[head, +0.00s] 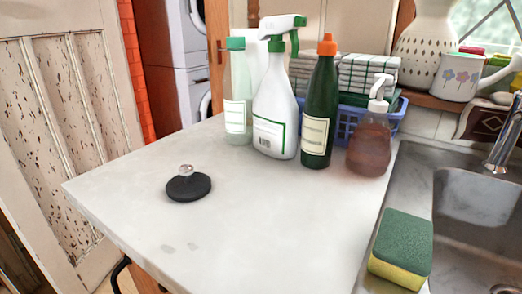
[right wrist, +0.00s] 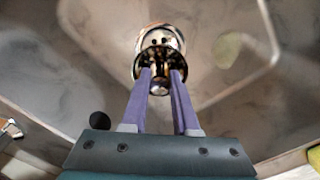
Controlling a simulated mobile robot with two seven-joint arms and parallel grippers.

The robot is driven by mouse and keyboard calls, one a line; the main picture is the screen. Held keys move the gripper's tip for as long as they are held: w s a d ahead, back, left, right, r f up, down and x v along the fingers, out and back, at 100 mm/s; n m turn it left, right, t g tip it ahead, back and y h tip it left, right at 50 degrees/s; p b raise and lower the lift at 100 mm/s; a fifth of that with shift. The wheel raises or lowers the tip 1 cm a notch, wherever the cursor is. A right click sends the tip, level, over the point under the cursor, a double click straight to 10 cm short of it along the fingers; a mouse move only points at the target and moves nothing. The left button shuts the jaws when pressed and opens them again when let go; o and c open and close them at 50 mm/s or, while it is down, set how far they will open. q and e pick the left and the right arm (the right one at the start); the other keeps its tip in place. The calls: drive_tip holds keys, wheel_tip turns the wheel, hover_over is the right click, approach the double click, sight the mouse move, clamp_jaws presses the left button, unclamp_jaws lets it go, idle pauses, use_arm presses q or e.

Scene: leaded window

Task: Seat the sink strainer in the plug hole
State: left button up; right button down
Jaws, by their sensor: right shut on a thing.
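In the right wrist view my right gripper (right wrist: 160,80) points down into the sink. Its two purple fingers are shut on the sink strainer (right wrist: 152,59), a small shiny metal piece with a dark rim and a knob between the fingertips. Just beyond it is the pale metal plug hole (right wrist: 166,34), with small dark holes showing. The strainer overlaps its near edge in this view; I cannot tell whether they touch. In the head view the steel sink (head: 412,180) is at the right. Neither gripper shows in the head view, and my left gripper is in no view.
A green and yellow sponge (head: 402,250) lies on the sink's left edge. A black disc with a clear knob (head: 188,186) sits on the white counter (head: 110,190). Several bottles, including a soap dispenser (head: 369,145), stand behind. The tap (head: 508,135) rises at the sink's back.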

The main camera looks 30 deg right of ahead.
wheel_tip(320, 180, down, 7)
drive_tip(key=shift+r+b, duration=0.15)
drive_tip(key=shift+b, duration=1)
wheel_tip(320, 180, down, 4)
drive_tip(key=shift+f+b, duration=0.2)
drive_tip(key=shift+b, duration=1)
drive_tip(key=shift+r, duration=0.1)
drive_tip(key=c, duration=0.7)
unclamp_jaws()
